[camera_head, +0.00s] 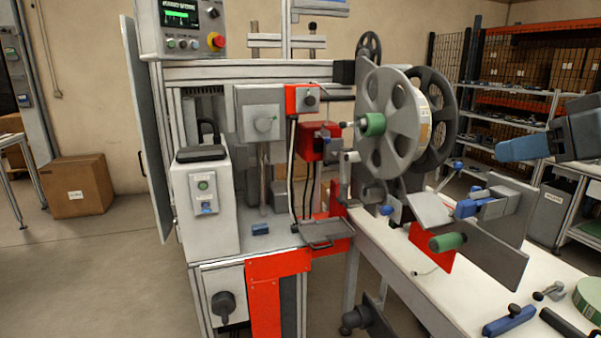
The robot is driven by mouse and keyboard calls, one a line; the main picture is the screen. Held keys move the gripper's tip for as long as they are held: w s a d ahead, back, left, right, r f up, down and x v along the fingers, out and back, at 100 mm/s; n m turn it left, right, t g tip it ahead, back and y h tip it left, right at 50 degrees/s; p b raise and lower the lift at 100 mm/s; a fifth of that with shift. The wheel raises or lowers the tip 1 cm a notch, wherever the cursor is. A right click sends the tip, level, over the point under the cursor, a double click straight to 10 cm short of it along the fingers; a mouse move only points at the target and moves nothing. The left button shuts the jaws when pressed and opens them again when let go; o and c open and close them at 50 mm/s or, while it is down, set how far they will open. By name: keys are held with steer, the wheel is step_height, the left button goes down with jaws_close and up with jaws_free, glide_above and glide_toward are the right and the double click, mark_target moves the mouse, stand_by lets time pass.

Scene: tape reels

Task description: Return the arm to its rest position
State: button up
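What looks like the end of my arm, my gripper (522,148), comes in from the right edge, dark grey with a blue tip pointing left. It is in the air, to the right of the large reels and above the white table. Nothing can be seen held at its tip. Whether its fingers are open or shut cannot be made out. A large grey spoked reel (390,150) with a green hub (372,124) is mounted upright on the machine. A dark reel (440,112) stands upright behind it.
The white table (420,295) bears a blue-handled tool (509,320) and a green roll (590,298) at the front right. Grey plates with a green knob (448,242) stand out over it. The taping machine (255,150) fills the middle. Shelves (520,90) stand behind.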

steer(key=s+a+f+m+t, duration=0.2)
steer(key=a+f+m, duration=0.25)
steer(key=f, duration=0.85)
steer(key=s+a+f+m+t+h, duration=0.1)
steer(key=s+a+f+m+h, duration=0.25)
steer(key=s+f, duration=0.8)
steer(key=s+a+f+n+h, duration=0.1)
steer(key=s+f, duration=0.3)
steer(key=s, duration=0.4)
steer(key=s+a+f, duration=0.1)
steer(key=s+f, duration=0.3)
steer(key=s, duration=0.4)
steer(key=s+r+n, duration=0.3)
steer(key=s, duration=1)
steer(key=shift+s+d+r+n, duration=0.2)
steer(key=shift+d+n, duration=0.1)
steer(key=shift+d, duration=0.15)
steer(key=shift+o, duration=0.4)
steer(key=shift+w, duration=0.1)
